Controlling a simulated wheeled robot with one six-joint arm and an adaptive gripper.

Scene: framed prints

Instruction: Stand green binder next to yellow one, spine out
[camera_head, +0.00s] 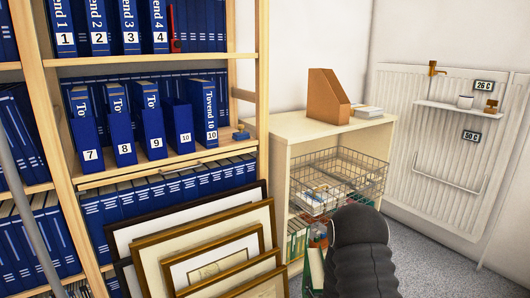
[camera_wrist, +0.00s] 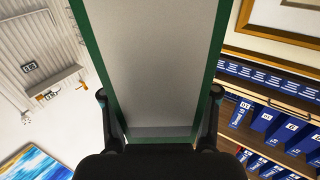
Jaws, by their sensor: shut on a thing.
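The green binder (camera_wrist: 160,70) fills the middle of the wrist view, with green edges along both sides of a broad grey face. My gripper (camera_wrist: 160,100) is shut on it, one dark finger at each green edge. In the head view my dark arm covers the gripper, and a pale, green-edged piece (camera_head: 316,268), probably the binder, shows just left of it, in front of the low cabinet. I cannot make out a yellow binder in either view.
A low cabinet (camera_head: 278,150) holds a wire basket (camera_head: 345,178) and books (camera_head: 297,240) below; a brown file box (camera_head: 327,98) stands on top. Framed prints (camera_head: 150,250) lean in front of shelves of blue binders (camera_head: 150,130). A radiator (camera_head: 400,150) is at right.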

